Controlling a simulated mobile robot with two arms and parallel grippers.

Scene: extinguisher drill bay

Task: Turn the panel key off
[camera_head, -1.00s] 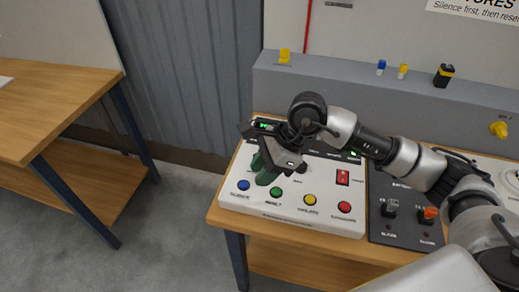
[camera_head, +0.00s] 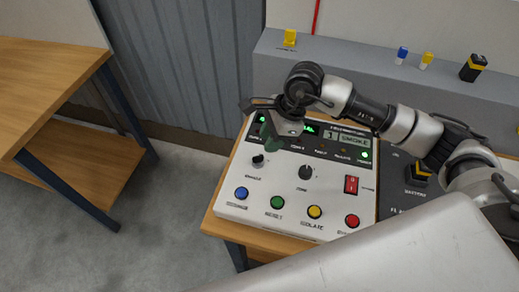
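The white control panel (camera_head: 236,211) lies on the wooden bench. A small dark knob with a pale base (camera_head: 258,160) sits at its left, above the blue button; it may be the key, but its label is too small to read surely. A larger black knob (camera_head: 305,172) stands to its right. My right gripper (camera_head: 269,136) hangs over the panel's upper left, just behind the small knob and apart from it in the picture. Its green fingertips overlap, so its opening is unclear. It hides part of the display strip. My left gripper is not in view.
Blue (camera_head: 241,193), green (camera_head: 277,202), yellow (camera_head: 314,212) and red (camera_head: 352,221) buttons line the panel's front. A red rocker switch (camera_head: 351,184) is at its right. A grey ledge (camera_head: 350,58) runs behind. Another wooden table (camera_head: 45,80) stands at left.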

